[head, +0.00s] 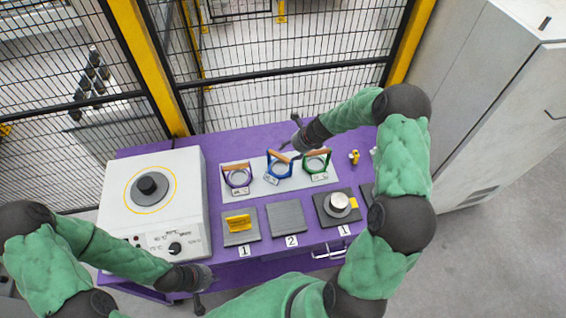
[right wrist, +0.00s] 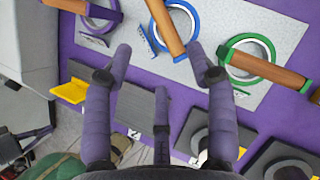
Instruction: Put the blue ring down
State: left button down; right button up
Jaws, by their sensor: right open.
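The blue ring (head: 271,172) has a wooden handle and rests on the light grey board (head: 250,163), between the purple ring (head: 227,180) and the green ring (head: 328,165). In the right wrist view the blue ring (right wrist: 191,15) is at the top, its handle (right wrist: 166,27) lying between the fingertips. My right gripper (head: 291,138) is open above and behind the blue ring; its spread fingers (right wrist: 160,52) show no contact with the handle. My left gripper (head: 199,297) hangs at the front edge of the purple table, near the white device; its fingers are too small to read.
A white heater (head: 190,190) with a dark knob-topped disc stands at left. Grey pads (head: 286,218) line the front, one with a yellow block (head: 238,222), another with a silver cylinder (head: 340,202). A mesh fence rises behind the purple table (head: 220,146); a grey cabinet (head: 470,90) stands right.

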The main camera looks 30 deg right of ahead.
jog(key=s+a+f+n+g, duration=0.1)
jog(key=s+a+f+n, duration=0.2)
jog(key=a+n, duration=0.1)
jog(key=s+a+f+n+g, duration=0.1)
jog(key=s+a+f+n, duration=0.2)
jog(key=s+n, duration=0.1)
jog(key=s+a+f+n, duration=0.3)
jog(key=a, duration=0.1)
jog(key=shift+s+a+f+n+g, duration=0.35)
jog(key=shift+n+g, duration=0.05)
jog(key=s+a+f+n, duration=0.1)
jog(key=s+a+n, duration=0.3)
jog(key=s+n, duration=0.1)
jog(key=s+a+f+n+g, duration=0.1)
jog(key=s+a+n, duration=0.1)
jog(key=shift+s+f, duration=0.3)
jog(key=shift+f, duration=0.05)
jog(key=s+a+n+g+y, duration=0.1)
jog(key=s+a+n, duration=0.4)
jog(key=s+n, duration=0.3)
jog(key=shift+s+a+f, duration=0.2)
jog(key=shift+s+a, duration=0.05)
jog(key=shift+s, duration=0.15)
